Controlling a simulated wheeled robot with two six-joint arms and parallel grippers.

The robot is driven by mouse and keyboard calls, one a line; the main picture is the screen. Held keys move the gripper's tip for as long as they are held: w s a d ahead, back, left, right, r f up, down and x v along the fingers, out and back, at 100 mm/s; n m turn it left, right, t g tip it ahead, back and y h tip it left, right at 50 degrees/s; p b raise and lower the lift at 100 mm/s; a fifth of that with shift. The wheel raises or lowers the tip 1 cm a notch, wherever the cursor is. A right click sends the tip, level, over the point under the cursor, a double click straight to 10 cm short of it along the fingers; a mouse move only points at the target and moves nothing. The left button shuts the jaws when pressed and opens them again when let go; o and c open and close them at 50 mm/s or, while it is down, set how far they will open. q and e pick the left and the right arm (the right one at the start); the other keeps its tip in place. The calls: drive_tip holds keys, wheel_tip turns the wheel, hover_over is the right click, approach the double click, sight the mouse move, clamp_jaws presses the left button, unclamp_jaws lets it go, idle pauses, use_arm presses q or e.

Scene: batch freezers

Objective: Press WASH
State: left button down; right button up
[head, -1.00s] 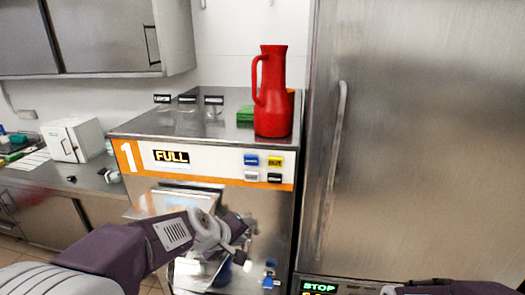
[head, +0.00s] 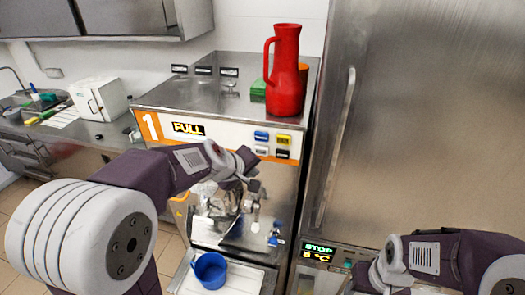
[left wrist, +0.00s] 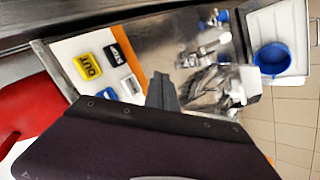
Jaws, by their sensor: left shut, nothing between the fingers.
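The machine marked 1 (head: 215,112) has a FULL display and a small panel of square buttons. In the head view these are a blue button (head: 261,135), a yellow button (head: 283,139), a pale button (head: 262,150) and a black button (head: 282,154). The left wrist view shows yellow OUT (left wrist: 88,66), black STOP (left wrist: 115,53), blue (left wrist: 107,95) and pale (left wrist: 132,85) buttons. I cannot read a WASH label. My left gripper (head: 255,186) is shut and empty, just below and left of the panel, apart from the buttons. My right arm is at lower right; its fingers are unclear.
A red jug (head: 286,75) and a green block (head: 258,91) stand on the machine's top. A blue cup (head: 210,270) sits on a tray below the outlet. A tall steel cabinet (head: 430,120) stands close on the right. A white box (head: 98,98) is on the left counter.

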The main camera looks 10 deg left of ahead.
sight(261, 151)
use_arm(q)
drive_tip(key=w+p, duration=0.1)
drive_tip(key=w, duration=0.5)
drive_tip(key=shift+w+p, duration=0.3)
drive_tip(key=shift+p, duration=0.1)
drive_tip(key=shift+a, duration=0.15)
idle(0.4)
drive_tip(key=shift+w, duration=0.15)
idle(1.0)
drive_tip(key=shift+w, duration=0.2)
